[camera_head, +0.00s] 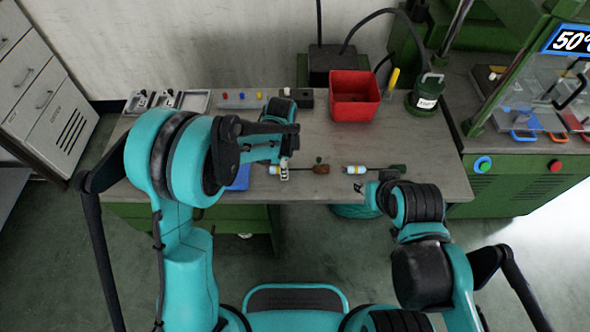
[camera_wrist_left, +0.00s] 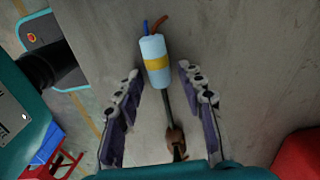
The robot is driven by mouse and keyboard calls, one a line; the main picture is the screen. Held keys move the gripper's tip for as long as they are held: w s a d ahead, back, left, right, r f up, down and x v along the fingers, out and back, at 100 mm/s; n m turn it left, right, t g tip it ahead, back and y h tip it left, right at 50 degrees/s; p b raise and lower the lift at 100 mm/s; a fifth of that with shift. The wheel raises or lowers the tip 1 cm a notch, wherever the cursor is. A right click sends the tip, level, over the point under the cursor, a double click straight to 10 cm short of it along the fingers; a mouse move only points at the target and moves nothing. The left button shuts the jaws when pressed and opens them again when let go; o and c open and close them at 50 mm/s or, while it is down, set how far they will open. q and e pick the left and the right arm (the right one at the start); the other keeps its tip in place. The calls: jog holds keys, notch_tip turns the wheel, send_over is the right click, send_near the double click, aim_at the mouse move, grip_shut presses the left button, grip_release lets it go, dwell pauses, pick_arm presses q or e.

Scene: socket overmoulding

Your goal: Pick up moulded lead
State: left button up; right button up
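A lead with a white, yellow-banded body (camera_head: 274,170) lies on the table. A dark cable runs right from it to a brown lump (camera_head: 321,169). In the left wrist view its white body (camera_wrist_left: 155,60) shows blue and brown wire ends, and the brown end (camera_wrist_left: 174,138) is lower down. My left gripper (camera_wrist_left: 159,74) is open, its fingers on either side of the lead and apart from it. A second, similar lead (camera_head: 355,169) with a dark end (camera_head: 397,169) lies to the right. My right gripper (camera_head: 361,188) is at the table's front edge; its fingers are too small to read.
A red bin (camera_head: 354,97) and a green canister (camera_head: 426,96) stand at the back. Grey trays (camera_head: 190,101) are at the back left. A blue item (camera_head: 239,178) lies left of the leads. A green machine (camera_head: 530,110) is at the right.

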pick_arm(q)
grip_shut()
jog(key=shift+r+p, duration=0.65)
jog(key=shift+r, duration=0.8)
jog(key=shift+s+d+r+p, duration=0.1)
jog(key=shift+d+r+p, duration=0.1)
jog(key=shift+r, duration=0.2)
jog(key=shift+d+r+p, duration=0.1)
jog(key=shift+r+p, duration=0.1)
jog(key=shift+r, duration=0.2)
jog(key=s+d+r+p, duration=0.3)
jog(key=s+d+r, duration=0.2)
jog(key=d, duration=0.5)
jog(key=shift+r, duration=0.75)
jog(key=c, duration=0.5)
grip_release()
jog(key=shift+a, duration=0.1)
grip_shut()
jog(key=shift+f, duration=0.1)
